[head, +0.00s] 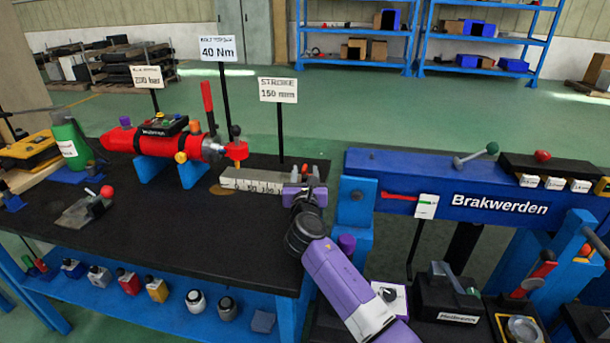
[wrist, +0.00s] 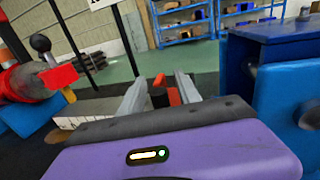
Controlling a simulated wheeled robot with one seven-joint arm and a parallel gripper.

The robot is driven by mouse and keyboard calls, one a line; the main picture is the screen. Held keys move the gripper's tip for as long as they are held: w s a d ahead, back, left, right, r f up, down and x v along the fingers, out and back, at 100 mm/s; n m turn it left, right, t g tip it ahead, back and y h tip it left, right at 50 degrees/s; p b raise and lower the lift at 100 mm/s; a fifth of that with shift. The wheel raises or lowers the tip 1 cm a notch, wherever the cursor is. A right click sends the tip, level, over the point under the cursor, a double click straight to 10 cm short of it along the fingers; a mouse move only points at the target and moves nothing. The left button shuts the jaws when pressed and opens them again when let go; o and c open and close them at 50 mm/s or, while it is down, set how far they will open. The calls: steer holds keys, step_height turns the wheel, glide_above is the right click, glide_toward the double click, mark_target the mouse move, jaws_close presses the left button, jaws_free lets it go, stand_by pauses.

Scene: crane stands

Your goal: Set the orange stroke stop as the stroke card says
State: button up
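The stroke card (head: 277,90) reads STROKE 150 mm and stands on a thin post behind the bench. A pale scale block (head: 250,181) with marks 0, 50 and 100 lies on the black bench top; its right end is hidden by my gripper. My gripper (head: 306,171) is at that right end. In the wrist view my gripper (wrist: 160,84) has its two grey fingers apart. The orange stroke stop (wrist: 174,97) shows between them, nearer the right finger, beside a dark block. I cannot tell whether a finger touches it.
A red cylinder (head: 150,142) lies on blue cradles at left, its rod end with a red piece (head: 236,150) over the scale. A 40 Nm card (head: 218,48) stands behind. The blue Brakwerden beam (head: 470,192) stands close on the right. The bench front is mostly clear.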

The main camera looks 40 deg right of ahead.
jaws_close()
steer(key=shift+d, duration=0.1)
stand_by(1.3)
